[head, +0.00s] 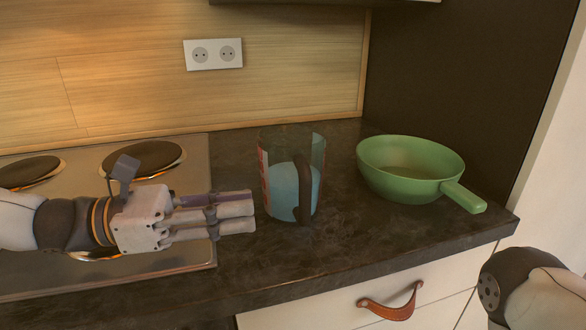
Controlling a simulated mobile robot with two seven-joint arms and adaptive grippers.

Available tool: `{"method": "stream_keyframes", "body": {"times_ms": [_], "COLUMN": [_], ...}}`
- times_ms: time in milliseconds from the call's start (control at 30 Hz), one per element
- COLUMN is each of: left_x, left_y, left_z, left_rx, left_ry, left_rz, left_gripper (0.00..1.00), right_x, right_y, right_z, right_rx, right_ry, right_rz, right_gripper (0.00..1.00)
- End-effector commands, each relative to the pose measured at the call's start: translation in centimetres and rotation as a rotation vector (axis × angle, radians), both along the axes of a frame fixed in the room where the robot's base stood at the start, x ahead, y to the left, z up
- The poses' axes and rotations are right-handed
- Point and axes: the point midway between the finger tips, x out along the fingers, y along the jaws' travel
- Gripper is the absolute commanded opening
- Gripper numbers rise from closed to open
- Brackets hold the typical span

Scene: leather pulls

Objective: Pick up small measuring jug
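A small measuring jug (280,186) of clear bluish plastic with red markings and a dark handle stands upright on the dark countertop. Its handle faces the front. My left gripper (252,212) comes in from the left with its fingers stretched out straight toward the jug. The fingertips are just left of the jug, close to its lower side, and nothing shows between the fingers. From this angle I cannot tell if they touch it. Only a part of my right arm (520,285) shows at the lower right; its gripper is out of view.
A green pan (405,163) stands right of the jug, its handle pointing to the front right. A cooktop (190,250) with dark burners lies at the left, under my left arm. A wooden backsplash with a socket (213,54) is behind. A drawer has a leather pull (391,308).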

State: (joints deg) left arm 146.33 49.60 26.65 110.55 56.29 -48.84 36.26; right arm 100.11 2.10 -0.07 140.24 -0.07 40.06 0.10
Motion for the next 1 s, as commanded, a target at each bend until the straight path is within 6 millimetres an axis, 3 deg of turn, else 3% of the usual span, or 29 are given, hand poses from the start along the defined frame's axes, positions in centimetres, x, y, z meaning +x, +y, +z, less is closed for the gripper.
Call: {"method": "stream_keyframes", "body": {"times_ms": [100,267,500,767,900,1000], "left_x": [0.5,1.0,1.6,1.9,1.9,1.8], "left_y": [-2.7,-4.7,-9.0,-9.6,-9.6,-9.6], "left_z": [-0.5,-0.5,-1.3,-1.2,-1.2,-1.2], "left_rx": [0.002,0.002,0.002,0.003,0.003,0.003], "left_ry": [0.007,0.005,0.003,0.001,0.001,0.001], "left_rz": [-0.005,-0.003,-0.004,-0.001,-0.001,-0.001], "left_gripper": [0.25,0.25,0.25,0.25,0.0,0.0], "right_x": [-0.5,-0.5,-0.6,-0.6,-0.6,-0.6], "right_y": [0.0,0.0,0.0,0.0,0.0,0.0], "right_z": [-0.4,-0.5,-0.6,-0.6,-0.6,-0.6], "right_rx": [0.0,0.0,0.0,0.0,0.0,0.0], "right_ry": [0.015,0.017,0.02,0.02,0.02,0.02], "right_rz": [0.0,0.0,0.0,0.0,0.0,0.0], "right_gripper": [0.4,0.4,0.4,0.4,0.4,0.4]}}
